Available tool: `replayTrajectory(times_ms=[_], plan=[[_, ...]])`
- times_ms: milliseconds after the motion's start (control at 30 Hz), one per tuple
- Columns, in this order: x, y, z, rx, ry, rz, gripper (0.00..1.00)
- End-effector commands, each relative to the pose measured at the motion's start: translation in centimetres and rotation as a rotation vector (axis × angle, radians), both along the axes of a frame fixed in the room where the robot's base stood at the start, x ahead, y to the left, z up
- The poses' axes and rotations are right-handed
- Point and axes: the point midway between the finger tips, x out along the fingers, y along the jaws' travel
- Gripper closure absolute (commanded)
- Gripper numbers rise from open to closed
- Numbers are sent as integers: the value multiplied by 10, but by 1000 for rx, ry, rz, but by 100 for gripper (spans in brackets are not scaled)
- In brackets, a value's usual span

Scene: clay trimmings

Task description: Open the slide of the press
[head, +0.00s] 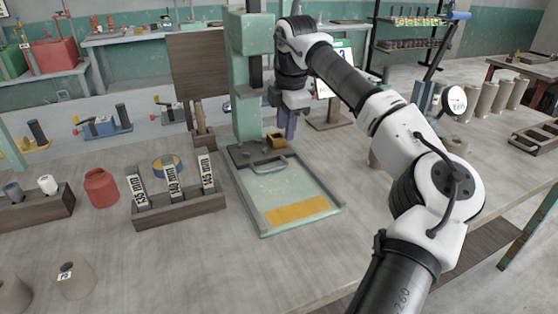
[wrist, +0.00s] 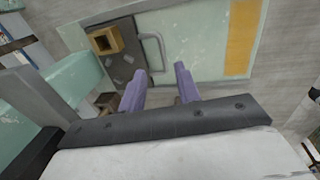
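The press (head: 248,75) is a pale green column with a flat green bed (head: 292,188) at its foot. A dark plate (head: 243,155), apparently the slide, lies at the back of the bed under the column. A grey loop handle (head: 268,168) stands at its front edge, and a yellow square block (head: 277,140) with a hole sits on it. In the wrist view the handle (wrist: 153,50) and block (wrist: 105,40) lie beyond my fingers. My gripper (head: 289,132) has purple fingers, open and empty, above and beside the plate, apart from the handle; in the wrist view (wrist: 161,69) a gap shows between them.
A yellow strip (head: 298,211) marks the front of the bed, which is otherwise bare. A wooden rack (head: 180,208) with labelled blocks and a red jar (head: 101,188) stand to its left. A sign stand (head: 330,117) is behind at right.

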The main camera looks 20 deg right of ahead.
Motion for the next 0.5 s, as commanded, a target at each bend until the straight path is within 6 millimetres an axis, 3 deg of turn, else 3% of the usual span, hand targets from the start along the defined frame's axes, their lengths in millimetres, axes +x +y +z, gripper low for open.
replayTrajectory(times_ms=[300, 500], plan=[[12, 1, -68, 2, 3, 3, 67], [17, 1, -98, 1, 2, 2, 67]])
